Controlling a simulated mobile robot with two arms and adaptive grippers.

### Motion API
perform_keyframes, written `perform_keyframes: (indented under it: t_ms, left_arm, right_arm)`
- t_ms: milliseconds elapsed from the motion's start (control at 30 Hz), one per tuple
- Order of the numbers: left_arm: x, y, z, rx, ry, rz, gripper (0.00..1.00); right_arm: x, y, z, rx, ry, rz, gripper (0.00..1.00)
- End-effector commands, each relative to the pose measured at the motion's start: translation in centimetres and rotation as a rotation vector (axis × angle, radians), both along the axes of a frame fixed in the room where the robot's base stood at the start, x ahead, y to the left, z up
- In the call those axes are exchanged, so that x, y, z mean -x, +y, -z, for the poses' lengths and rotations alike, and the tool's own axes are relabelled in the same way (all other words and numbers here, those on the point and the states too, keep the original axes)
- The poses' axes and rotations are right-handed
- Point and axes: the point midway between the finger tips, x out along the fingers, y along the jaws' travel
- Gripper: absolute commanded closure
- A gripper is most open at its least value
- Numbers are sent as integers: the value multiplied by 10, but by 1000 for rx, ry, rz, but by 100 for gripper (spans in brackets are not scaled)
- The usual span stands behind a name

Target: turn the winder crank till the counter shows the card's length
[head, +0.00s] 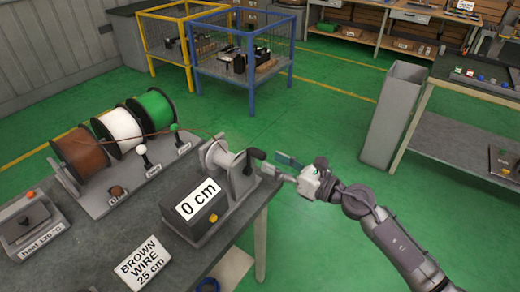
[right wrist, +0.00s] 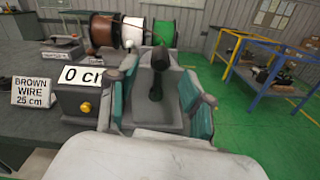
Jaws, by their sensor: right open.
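The winder (head: 225,175) stands at the table's right corner, and its counter (head: 198,199) reads 0 cm. Its crank (head: 250,160) has a dark handle at the right side; the handle (right wrist: 158,62) also shows in the right wrist view, in line with the space between my fingers. The card (head: 143,264) reads BROWN WIRE 25 cm; it also shows in the right wrist view (right wrist: 34,91). My right gripper (head: 277,166) is open, just right of the crank, with teal finger pads. Contact with the handle cannot be told. My left gripper is not in view.
Brown (head: 80,153), white (head: 119,132) and green (head: 151,110) wire spools stand on a rack at the back left. A heater labelled 120 °C (head: 32,222) sits at the left. A grey bin (head: 393,115) stands right of my arm. Green floor lies open beyond the table.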

Motion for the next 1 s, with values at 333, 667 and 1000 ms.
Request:
perform_keyframes:
  t_ms: [333,667,1000]
  left_arm:
    - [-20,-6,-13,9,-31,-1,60]
    - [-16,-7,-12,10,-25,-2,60]
    - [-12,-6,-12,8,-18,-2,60]
  right_arm:
    - [-29,39,-1,-2,1,0,50]
    - [-31,42,1,0,1,1,50]
    - [-31,42,1,-1,2,1,100]
